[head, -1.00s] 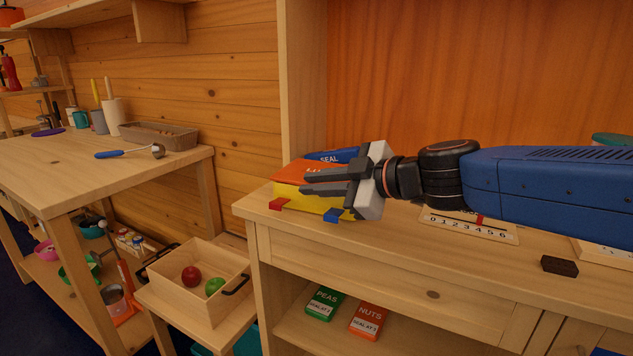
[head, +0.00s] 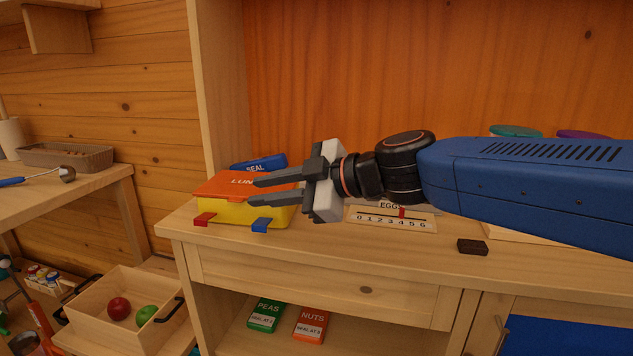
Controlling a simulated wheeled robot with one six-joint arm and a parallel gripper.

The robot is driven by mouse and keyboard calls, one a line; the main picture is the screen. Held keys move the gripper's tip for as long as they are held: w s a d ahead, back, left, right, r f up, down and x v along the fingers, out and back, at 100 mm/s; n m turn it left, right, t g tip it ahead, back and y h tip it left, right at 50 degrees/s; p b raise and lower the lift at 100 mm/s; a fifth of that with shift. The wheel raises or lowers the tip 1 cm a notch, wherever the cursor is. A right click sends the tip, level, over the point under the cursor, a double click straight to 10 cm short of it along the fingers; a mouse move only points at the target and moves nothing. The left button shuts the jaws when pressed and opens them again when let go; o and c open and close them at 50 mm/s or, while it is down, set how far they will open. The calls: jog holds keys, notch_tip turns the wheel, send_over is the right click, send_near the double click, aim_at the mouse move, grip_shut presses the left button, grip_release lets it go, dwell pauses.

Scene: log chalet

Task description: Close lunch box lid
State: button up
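The lunch box has a yellow body (head: 238,213) and an orange lid (head: 228,185) marked "LUN…". It stands at the left end of the wooden counter. The lid lies over the body, and I cannot tell whether it is fully down. A red latch (head: 204,219) and a blue latch (head: 262,225) stick out at its front foot. My gripper (head: 251,192) is open and empty, its fingers pointing left. In the picture the fingers overlap the right part of the box, hiding some of the lid and body. I cannot tell whether they touch it.
A blue "SEAL" box (head: 259,163) is behind the lunch box. An "EGGS" number board (head: 392,217) and a dark block (head: 472,247) lie to the right on the counter (head: 330,243). PEAS (head: 266,315) and NUTS (head: 311,325) packs are on the shelf below. A crate (head: 125,295) holds apples.

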jog(key=v, duration=1.1)
jog(key=shift+s, duration=0.1)
